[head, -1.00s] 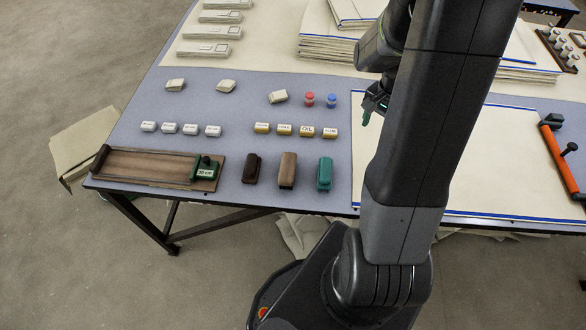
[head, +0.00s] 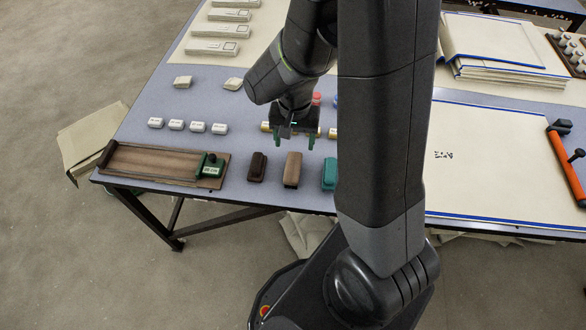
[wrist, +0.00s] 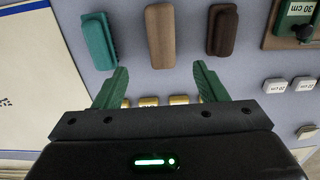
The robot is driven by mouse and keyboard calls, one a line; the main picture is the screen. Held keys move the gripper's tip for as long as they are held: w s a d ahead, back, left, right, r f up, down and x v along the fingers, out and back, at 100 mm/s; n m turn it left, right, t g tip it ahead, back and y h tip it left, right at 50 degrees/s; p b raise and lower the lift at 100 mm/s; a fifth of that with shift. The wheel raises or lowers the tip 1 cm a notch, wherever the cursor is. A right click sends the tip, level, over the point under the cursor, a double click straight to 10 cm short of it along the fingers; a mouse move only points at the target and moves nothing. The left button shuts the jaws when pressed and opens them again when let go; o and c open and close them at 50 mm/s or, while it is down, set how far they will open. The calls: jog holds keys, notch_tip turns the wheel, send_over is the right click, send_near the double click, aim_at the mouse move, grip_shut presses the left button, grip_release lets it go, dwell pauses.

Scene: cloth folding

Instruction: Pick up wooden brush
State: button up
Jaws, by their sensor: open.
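The wooden brush (head: 292,169) is a light brown block near the front edge of the table, between a dark brown brush (head: 257,166) and a teal brush (head: 329,174). In the wrist view the wooden brush (wrist: 160,37) lies ahead of the fingertips, roughly centred between them. My gripper (head: 294,141) has green fingers, spread apart with nothing between them. It is above the table, just behind the brush and apart from it. The gripper also shows in the wrist view (wrist: 160,72).
A wooden board with a green 30 cm slider (head: 158,163) lies at the left front. White labelled blocks (head: 187,126) sit behind it. Yellow labelled blocks (wrist: 148,101) are under my gripper. A cream sheet (head: 490,165) and an orange-handled tool (head: 567,160) are to the right.

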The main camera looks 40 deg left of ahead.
aim_at(293, 165)
notch_tip(293, 165, down, 6)
jog(key=shift+f, duration=0.15)
jog(key=shift+s+f, duration=0.2)
jog(key=shift+f, duration=1.1)
jog(key=shift+s+f, duration=0.15)
jog(key=shift+f, duration=1.15)
jog(key=c, duration=1.1)
jog(key=shift+r, duration=5.05)
